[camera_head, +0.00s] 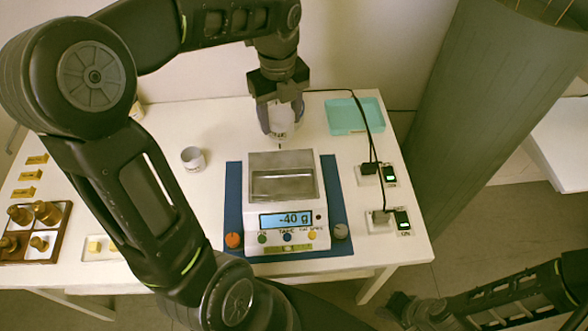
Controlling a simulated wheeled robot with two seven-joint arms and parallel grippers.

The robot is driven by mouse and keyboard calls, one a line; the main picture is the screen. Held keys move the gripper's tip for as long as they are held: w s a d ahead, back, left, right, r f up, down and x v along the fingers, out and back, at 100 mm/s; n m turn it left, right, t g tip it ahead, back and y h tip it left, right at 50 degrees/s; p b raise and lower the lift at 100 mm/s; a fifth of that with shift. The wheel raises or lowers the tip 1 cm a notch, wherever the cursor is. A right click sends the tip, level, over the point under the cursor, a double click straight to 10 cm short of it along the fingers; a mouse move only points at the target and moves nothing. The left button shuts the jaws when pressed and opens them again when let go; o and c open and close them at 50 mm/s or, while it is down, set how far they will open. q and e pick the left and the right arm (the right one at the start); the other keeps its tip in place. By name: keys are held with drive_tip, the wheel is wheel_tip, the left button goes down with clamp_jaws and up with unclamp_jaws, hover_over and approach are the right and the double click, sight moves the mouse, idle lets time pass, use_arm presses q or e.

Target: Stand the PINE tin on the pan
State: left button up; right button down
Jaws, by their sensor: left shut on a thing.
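A white tin (281,121) is between the fingers of my left gripper (281,117), just behind the scale's pan (283,166). The left gripper is shut on it and points down; the tin's label is too small to read. The pan is grey metal and empty on top of the white scale (290,240), whose display reads -40 g.
The scale stands on a blue mat (233,205). A teal tray (345,119) is at the back right. Cables run to two switch boxes (385,220) on the right. A tray of brass weights (62,228) is far left. My left arm crosses the table's left side.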

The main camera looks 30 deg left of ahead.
sight(280, 137)
use_arm(q)
drive_tip(key=shift+s+a, duration=0.15)
drive_tip(key=shift+a, duration=0.05)
drive_tip(key=shift+d+f, duration=0.1)
drive_tip(key=shift+d, duration=0.05)
drive_tip(key=shift+f, duration=3.05)
drive_tip(key=shift+f+p, duration=0.35)
drive_tip(key=shift+f, duration=1.55)
drive_tip(key=shift+f, duration=0.1)
drive_tip(key=o, duration=1.4)
wheel_tip(280, 137, up, 12)
drive_tip(key=shift+r, duration=0.15)
